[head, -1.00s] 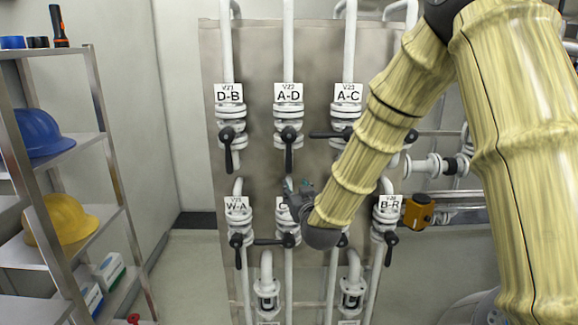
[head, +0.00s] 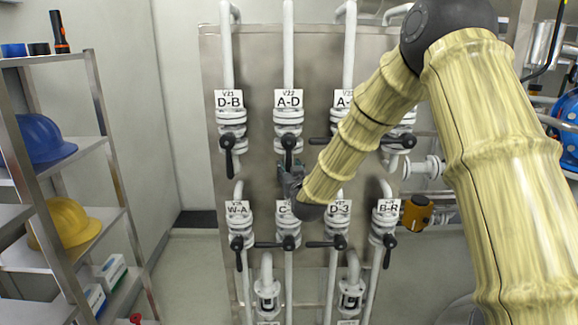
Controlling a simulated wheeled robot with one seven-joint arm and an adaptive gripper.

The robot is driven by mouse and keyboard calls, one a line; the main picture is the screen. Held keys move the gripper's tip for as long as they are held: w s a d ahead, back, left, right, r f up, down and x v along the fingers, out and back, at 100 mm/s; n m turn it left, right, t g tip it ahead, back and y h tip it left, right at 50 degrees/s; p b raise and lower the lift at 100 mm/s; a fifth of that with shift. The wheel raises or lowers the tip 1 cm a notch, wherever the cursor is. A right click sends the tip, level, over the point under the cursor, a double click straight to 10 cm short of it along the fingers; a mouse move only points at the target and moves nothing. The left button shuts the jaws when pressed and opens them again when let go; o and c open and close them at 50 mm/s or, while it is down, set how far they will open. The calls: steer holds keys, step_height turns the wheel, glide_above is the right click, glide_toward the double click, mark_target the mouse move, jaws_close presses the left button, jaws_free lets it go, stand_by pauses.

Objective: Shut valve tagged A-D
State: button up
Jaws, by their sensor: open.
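The valve tagged A-D (head: 288,118) is in the top row of the panel in the head view, second from the left. Its white tag (head: 288,99) also reads V22. Its black lever handle (head: 289,142) points down along the white pipe. My gripper (head: 290,175) is open just below that handle, near its lower end. I cannot tell whether the fingers touch the handle or stand around it. My arm comes in from the right and hides part of the A-C valve.
Valve D-B (head: 230,120) is to the left with its handle down. Below are W-A (head: 238,209), a partly hidden valve, D-3 (head: 340,208) and B-R (head: 386,208). A shelf with helmets (head: 65,220) stands at the left.

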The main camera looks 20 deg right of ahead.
steer(key=shift+w, duration=0.45)
jaws_close()
steer(key=shift+a+f+b, duration=0.1)
steer(key=shift+b, duration=0.25)
steer(key=w+a+r+m+h+b, duration=0.1)
steer(key=a+r+m+b, duration=0.3)
steer(key=m+b, duration=0.6)
steer(key=w+a+r+m+t+h+b, duration=0.1)
steer(key=a+r+m+h+b, duration=0.2)
steer(key=m+b, duration=0.7)
steer(key=shift+w+a+r+b, duration=0.3)
steer(key=shift+a+r, duration=0.45)
steer(key=shift+r, duration=0.55)
